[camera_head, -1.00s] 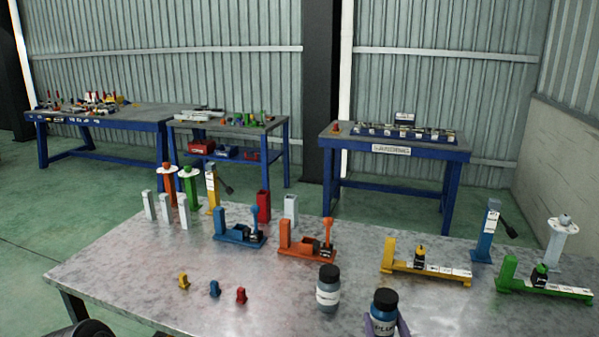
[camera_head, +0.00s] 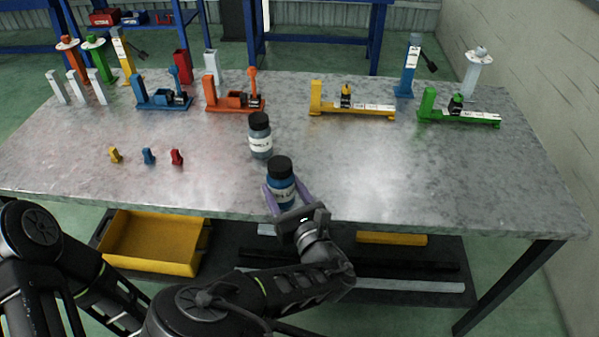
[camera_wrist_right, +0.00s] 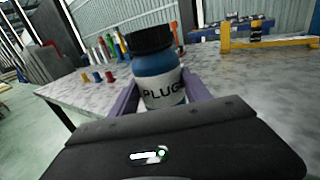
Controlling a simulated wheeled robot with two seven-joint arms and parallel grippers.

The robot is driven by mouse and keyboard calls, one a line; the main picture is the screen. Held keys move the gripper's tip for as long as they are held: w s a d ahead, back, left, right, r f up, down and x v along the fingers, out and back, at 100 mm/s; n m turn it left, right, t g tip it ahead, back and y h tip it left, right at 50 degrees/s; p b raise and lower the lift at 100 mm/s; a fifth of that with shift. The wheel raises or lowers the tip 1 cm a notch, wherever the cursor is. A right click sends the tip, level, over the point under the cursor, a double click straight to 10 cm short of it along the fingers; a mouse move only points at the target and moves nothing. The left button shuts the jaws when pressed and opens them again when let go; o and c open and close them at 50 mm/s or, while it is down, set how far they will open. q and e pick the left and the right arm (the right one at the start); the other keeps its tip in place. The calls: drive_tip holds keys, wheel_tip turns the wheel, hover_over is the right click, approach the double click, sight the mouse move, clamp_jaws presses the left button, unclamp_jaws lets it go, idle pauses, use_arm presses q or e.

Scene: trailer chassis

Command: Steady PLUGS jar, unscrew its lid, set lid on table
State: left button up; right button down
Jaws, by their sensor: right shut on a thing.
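The blue PLUGS jar (camera_head: 281,190) stands upright near the front edge of the table (camera_head: 420,170), with its black lid (camera_head: 280,164) on top. In the right wrist view the jar's white label (camera_wrist_right: 161,92) reads "PLUG" and the lid (camera_wrist_right: 150,39) sits on the jar. My right gripper (camera_head: 281,197) is shut on the jar's body, with one purple finger on each side. My left gripper is out of view; only dark links of my left arm show at the lower left of the head view.
A second jar (camera_head: 260,144), grey with a black lid, stands just behind the PLUGS jar. Three small yellow, blue and red pieces (camera_head: 148,156) lie to the left. Coloured fixtures (camera_head: 235,103) line the back. The table's right front is bare. A yellow bin (camera_head: 150,240) sits below.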

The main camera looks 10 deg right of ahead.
drive_tip(key=s+a+f+n+y, duration=0.1)
drive_tip(key=s+a, duration=0.3)
drive_tip(key=a, duration=0.2)
drive_tip(key=shift+y, duration=0.4)
drive_tip(key=w+d+r+m+h, duration=0.1)
drive_tip(key=w+d, duration=0.2)
drive_tip(key=d, duration=0.2)
drive_tip(key=w+d+r+m+h, duration=0.1)
drive_tip(key=w+d+h, duration=0.1)
drive_tip(key=w+d, duration=0.2)
drive_tip(key=w+d+m+h, duration=0.1)
drive_tip(key=w+d+h, duration=0.1)
drive_tip(key=d, duration=0.4)
drive_tip(key=shift+w+d+r, duration=0.3)
drive_tip(key=shift+w+r, duration=0.1)
drive_tip(key=shift+w, duration=0.35)
